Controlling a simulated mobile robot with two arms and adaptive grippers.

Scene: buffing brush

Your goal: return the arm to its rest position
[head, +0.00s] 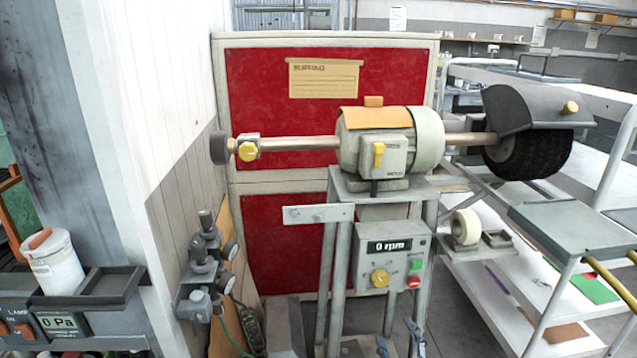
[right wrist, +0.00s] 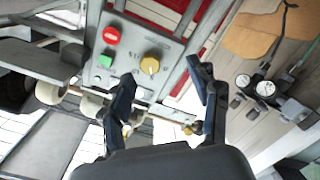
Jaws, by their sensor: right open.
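My right gripper (head: 400,345) shows only as small fingertips at the bottom edge of the head view, in front of the stand below the control box. In the right wrist view my right gripper (right wrist: 161,76) has its two dark fingers spread wide, with nothing held between them. The control box (right wrist: 180,50) with its yellow knob, red button and green button is beyond the fingertips, seen turned over. No contact shows between the fingers and the box. My left gripper is not in view.
The buffing machine (head: 375,150) stands on a metal frame, with a dark brush (head: 528,155) at right. The control box (head: 390,262) reads 0 rpm. Gauges and valves (head: 205,265) are at left. A white shelf cart (head: 520,290) stands at right.

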